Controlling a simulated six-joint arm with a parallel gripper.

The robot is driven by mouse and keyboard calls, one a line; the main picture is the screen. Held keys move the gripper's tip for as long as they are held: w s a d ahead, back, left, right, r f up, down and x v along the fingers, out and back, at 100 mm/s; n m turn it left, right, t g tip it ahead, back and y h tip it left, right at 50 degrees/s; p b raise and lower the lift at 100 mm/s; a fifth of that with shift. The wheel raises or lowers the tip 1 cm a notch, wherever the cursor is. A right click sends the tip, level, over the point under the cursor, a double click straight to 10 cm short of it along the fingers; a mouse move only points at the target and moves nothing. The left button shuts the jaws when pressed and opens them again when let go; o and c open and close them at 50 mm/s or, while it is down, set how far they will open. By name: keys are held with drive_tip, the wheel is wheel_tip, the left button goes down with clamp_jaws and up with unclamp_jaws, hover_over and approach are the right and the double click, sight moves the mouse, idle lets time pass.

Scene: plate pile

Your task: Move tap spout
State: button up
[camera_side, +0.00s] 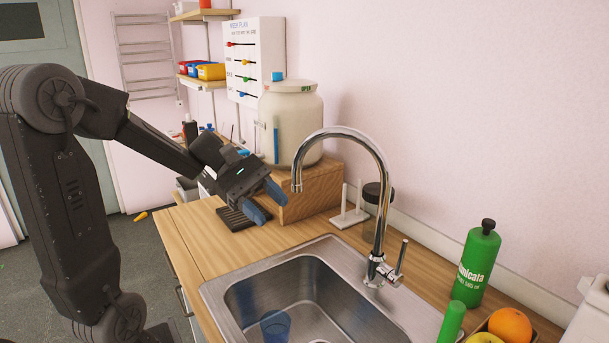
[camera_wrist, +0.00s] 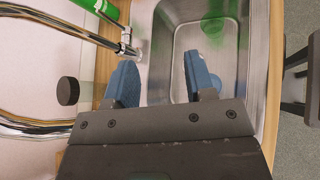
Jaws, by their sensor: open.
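The tap's upright lever stands at the base. My gripper (camera_side: 266,202) is open and empty, with two blue fingers, just left of the spout end in the side view and apart from it in the picture. In the wrist view my gripper (camera_wrist: 163,82) points over the sink, and the chrome spout (camera_wrist: 50,22) runs along the left side, outside the fingers. Its exact distance from the fingers is hard to tell.
The steel sink (camera_side: 225,306) holds a blue cup (camera_side: 275,327). A white jar (camera_side: 291,120) stands on a wooden block (camera_side: 310,190) behind my gripper. A green bottle (camera_side: 476,264) and fruit (camera_side: 510,325) are at right. A dark-lidded jar (camera_side: 377,203) stands behind the spout.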

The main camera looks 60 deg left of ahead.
drive_tip(key=w+a+r+n+t+h, duration=0.1)
drive_tip(key=w+a+n+t, duration=0.1)
drive_tip(key=a+n+t, duration=0.95)
drive_tip(key=w+d+m+g, duration=0.2)
drive_tip(key=w+d, duration=0.4)
drive_tip(key=w, duration=0.3)
drive_tip(key=shift+w+d+r+g, duration=0.2)
drive_tip(key=shift+w+d+g, duration=0.15)
drive_tip(key=shift+w+g, duration=0.1)
drive_tip(key=shift+m, duration=0.25)
drive_tip(key=shift+c, duration=0.3)
clamp_jaws()
drive_tip(key=shift+s, duration=0.1)
